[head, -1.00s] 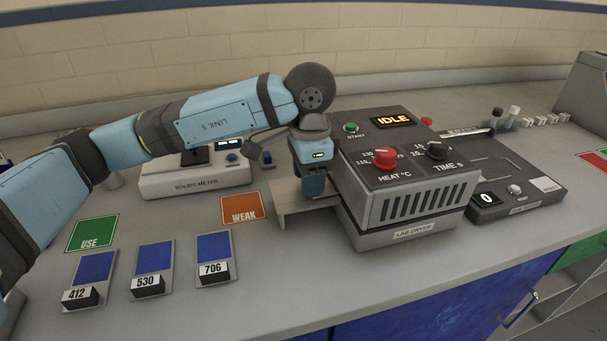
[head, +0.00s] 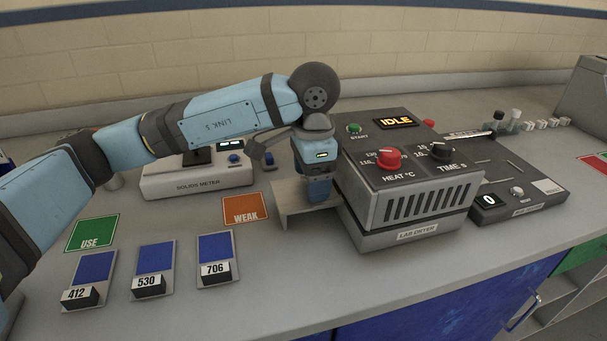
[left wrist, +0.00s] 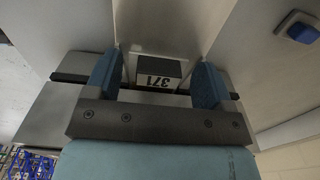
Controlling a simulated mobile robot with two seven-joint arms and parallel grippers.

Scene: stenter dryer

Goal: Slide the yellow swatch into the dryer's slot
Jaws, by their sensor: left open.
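The lab dryer (head: 410,205) is a grey box with a dark top, and its display reads IDLE. A pale ledge (head: 292,213) sticks out from its left side. My left gripper (head: 320,195) points down over this ledge, close to the dryer's side. In the left wrist view my left gripper (left wrist: 157,82) is open, with a dark block with a white label 371 (left wrist: 158,72) between its blue fingers. No yellow surface shows in either view, so I cannot tell the yellow swatch. The slot is hidden in the head view. My right gripper is not in view.
Blue swatches 412 (head: 94,268), 530 (head: 154,259) and 706 (head: 215,247) lie at the front left. USE (head: 92,233) and WEAK (head: 245,210) cards lie behind them. A solids meter (head: 197,179) stands behind my arm. A dark device (head: 520,185) stands right of the dryer.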

